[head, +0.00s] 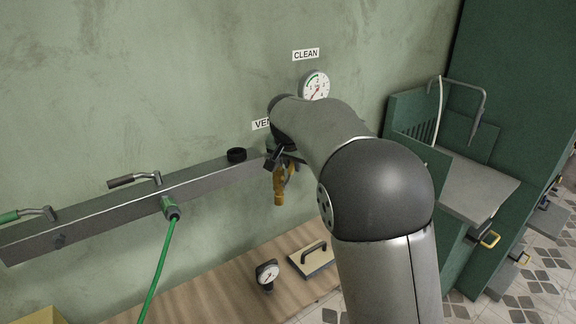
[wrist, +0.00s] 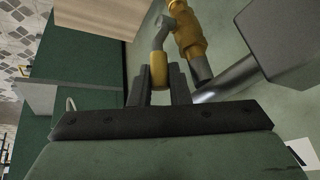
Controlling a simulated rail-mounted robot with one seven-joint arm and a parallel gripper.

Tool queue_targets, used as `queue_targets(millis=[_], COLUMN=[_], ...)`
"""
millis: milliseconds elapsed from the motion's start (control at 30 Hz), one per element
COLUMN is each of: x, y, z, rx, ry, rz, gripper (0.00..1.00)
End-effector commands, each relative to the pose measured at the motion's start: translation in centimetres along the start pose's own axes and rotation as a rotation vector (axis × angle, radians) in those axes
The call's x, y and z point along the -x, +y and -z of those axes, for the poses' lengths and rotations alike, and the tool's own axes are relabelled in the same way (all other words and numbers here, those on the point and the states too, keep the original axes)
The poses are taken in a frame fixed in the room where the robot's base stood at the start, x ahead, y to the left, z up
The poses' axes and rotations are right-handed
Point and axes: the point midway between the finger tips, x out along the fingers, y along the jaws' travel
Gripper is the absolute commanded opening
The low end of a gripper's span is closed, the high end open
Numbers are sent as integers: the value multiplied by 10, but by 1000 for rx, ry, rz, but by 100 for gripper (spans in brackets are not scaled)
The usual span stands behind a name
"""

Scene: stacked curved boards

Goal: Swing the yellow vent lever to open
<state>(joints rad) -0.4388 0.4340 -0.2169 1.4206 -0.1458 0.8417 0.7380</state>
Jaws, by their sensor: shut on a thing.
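The vent lever shows in the wrist view as a grey bent arm with a yellow grip (wrist: 158,72). It joins a brass valve body (wrist: 189,32) near the top of that view. My gripper (wrist: 159,82) has a finger on each side of the yellow grip and is shut on it. In the head view the brass valve (head: 279,188) hangs at the right end of the grey wall beam, partly behind my arm. My gripper (head: 277,157) is there beside it, mostly hidden, and the lever cannot be made out clearly.
The grey beam (head: 110,207) carries a green-handled lever (head: 25,214), a dark-handled lever (head: 135,179) and a green hose (head: 160,258). A gauge (head: 315,87) is on the wall. Below, a wooden bench (head: 225,279) holds a loose gauge (head: 267,274) and a float (head: 311,258).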

Motion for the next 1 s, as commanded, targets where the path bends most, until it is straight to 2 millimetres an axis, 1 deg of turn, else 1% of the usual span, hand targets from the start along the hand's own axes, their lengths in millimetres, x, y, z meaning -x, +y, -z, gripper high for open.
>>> queue_targets(millis=[33,67,333,467,567,667,900,1000], x=[1,1,1,9,24,46,106,129], y=[0,0,0,-1,-1,-1,-1,-1], z=[0,0,0,0,0,0,0,0], rx=[0,0,0,0,1,1,0,0], ry=[0,0,0,1,2,4,3,3], rz=[1,1,1,2,4,5,5,5], gripper=[22,25,25,25,25,25,25,25])
